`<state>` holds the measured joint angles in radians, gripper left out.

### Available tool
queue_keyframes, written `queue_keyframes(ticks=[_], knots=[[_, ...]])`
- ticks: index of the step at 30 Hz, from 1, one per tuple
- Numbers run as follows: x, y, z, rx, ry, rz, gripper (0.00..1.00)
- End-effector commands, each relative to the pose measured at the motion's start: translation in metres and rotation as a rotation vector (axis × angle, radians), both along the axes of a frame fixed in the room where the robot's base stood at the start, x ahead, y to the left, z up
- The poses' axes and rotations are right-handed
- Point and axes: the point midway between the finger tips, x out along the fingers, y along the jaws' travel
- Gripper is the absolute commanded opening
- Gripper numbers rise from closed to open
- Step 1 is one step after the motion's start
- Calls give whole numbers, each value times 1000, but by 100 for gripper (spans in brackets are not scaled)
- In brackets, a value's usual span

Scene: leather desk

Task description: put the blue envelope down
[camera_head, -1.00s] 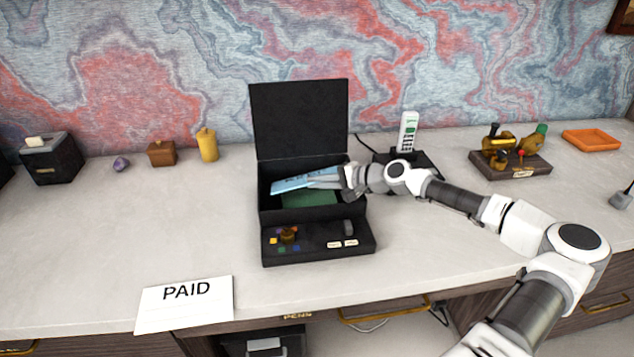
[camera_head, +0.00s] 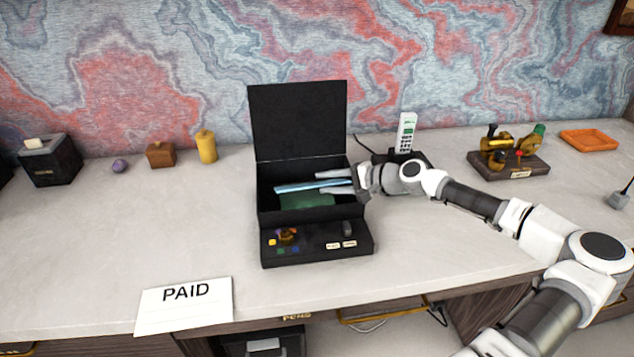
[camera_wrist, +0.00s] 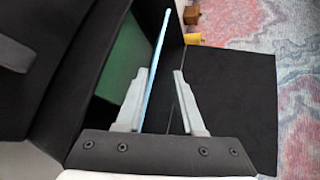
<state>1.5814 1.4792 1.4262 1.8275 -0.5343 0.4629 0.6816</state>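The blue envelope (camera_head: 300,187) is inside the open black box (camera_head: 262,200), seen almost edge-on as a thin light-blue strip. My gripper (camera_head: 318,183) reaches into the box from the right, with its fingers spread. In the wrist view the envelope (camera_wrist: 156,62) runs between the two fingers of my gripper (camera_wrist: 161,72). It lies close to the left finger, with a clear gap to the right finger. I cannot tell whether it touches the left finger. A green flat thing (camera_head: 308,201) lies in the box in front of the envelope.
The box lid (camera_head: 298,120) stands upright behind. A white PAID card (camera_head: 185,307) lies at the front left. A cordless phone (camera_head: 406,133) stands behind my arm, and a wooden stand (camera_head: 512,165) is farther right. The desk left of the box is mostly clear.

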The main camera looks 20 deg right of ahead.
Motion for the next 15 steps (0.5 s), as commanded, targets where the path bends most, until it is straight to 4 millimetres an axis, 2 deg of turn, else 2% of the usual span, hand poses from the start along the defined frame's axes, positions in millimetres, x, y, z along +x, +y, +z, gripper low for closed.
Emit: queue_keyframes(ticks=[6,15], knots=[[-35,-28,21,-1,-1,-4,37],[-59,-45,32,-1,-1,0,37]])
